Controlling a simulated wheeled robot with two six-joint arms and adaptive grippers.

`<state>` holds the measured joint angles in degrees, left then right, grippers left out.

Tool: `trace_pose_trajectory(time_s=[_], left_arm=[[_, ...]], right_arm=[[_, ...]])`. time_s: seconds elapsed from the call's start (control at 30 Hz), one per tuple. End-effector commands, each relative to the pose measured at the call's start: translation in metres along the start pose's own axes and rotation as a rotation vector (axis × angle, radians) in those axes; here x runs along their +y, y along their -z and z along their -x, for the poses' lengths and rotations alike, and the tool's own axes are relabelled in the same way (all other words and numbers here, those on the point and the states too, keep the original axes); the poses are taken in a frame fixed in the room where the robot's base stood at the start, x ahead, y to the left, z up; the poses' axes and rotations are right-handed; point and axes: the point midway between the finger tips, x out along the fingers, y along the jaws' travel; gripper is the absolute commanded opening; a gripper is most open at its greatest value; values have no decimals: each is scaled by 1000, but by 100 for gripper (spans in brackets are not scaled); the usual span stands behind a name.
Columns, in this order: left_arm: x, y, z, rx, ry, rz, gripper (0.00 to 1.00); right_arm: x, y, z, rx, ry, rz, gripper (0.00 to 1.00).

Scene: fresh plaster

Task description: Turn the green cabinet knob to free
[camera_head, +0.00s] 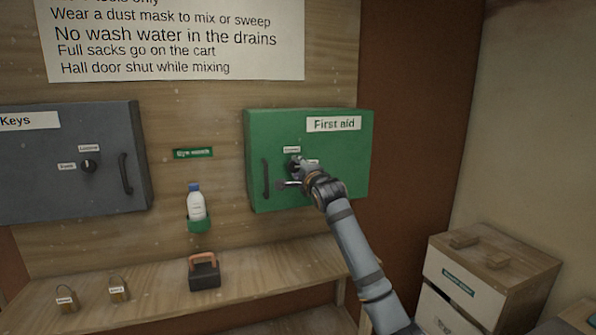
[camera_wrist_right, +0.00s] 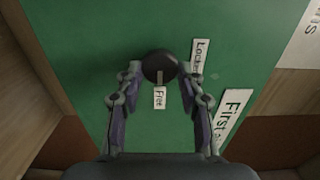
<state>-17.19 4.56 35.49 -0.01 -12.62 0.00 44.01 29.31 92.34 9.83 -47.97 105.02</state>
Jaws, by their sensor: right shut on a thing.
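The green cabinet (camera_head: 345,145), marked "First aid", hangs on the wooden wall with its door shut. Its dark round knob (camera_wrist_right: 157,66) sits between the two fingertips of my right gripper (camera_wrist_right: 158,76), which is shut on it. The gripper also shows at the knob in the head view (camera_head: 291,174) and hides most of it. In the wrist view a "Free" label (camera_wrist_right: 160,98) and a "Locked" label (camera_wrist_right: 199,60) lie beside the knob. A pale mark on the knob seems to point at "Free". My left gripper is not in view.
The cabinet's dark handle (camera_head: 266,179) stands left of the knob. A grey "Keys" cabinet (camera_head: 60,190), an eyewash bottle (camera_head: 196,205), and a shelf (camera_head: 160,308) with padlocks and a dark box (camera_head: 204,274) are to the left. A wooden-topped box (camera_head: 500,262) stands at right.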

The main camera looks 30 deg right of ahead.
Motion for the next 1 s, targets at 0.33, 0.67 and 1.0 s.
trace_pose_trajectory(time_s=[0.33,0.67,1.0], left_arm=[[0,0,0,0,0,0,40],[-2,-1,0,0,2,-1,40],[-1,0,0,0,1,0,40]], right_arm=[[-2,0,0,-1,3,-2,52],[-1,0,0,-1,1,-1,59],[0,1,58,1,3,10,59]])
